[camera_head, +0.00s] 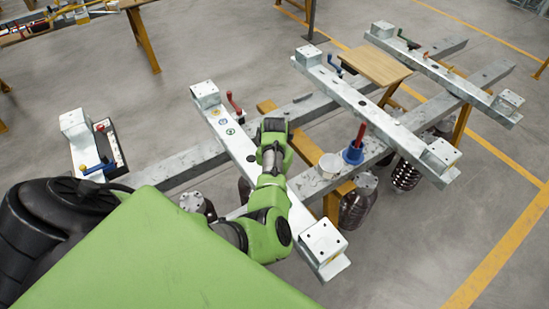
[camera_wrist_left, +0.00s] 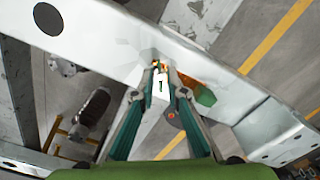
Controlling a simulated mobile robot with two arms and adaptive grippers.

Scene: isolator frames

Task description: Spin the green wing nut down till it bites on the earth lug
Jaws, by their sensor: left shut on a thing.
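A white tag marked 1 (camera_wrist_left: 160,84) shows between the fingers. Beside the right finger, an orange-brown strip (camera_wrist_left: 190,83) ends in a dull green piece (camera_wrist_left: 204,96); I cannot tell whether this is the earth lug. In the head view my green arm lies over the near beam (camera_head: 236,134) and hides the gripper. My right gripper is not in view.
Dark ribbed insulators (camera_head: 354,207) hang below. A red crank (camera_head: 234,103) stands beside the near beam.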

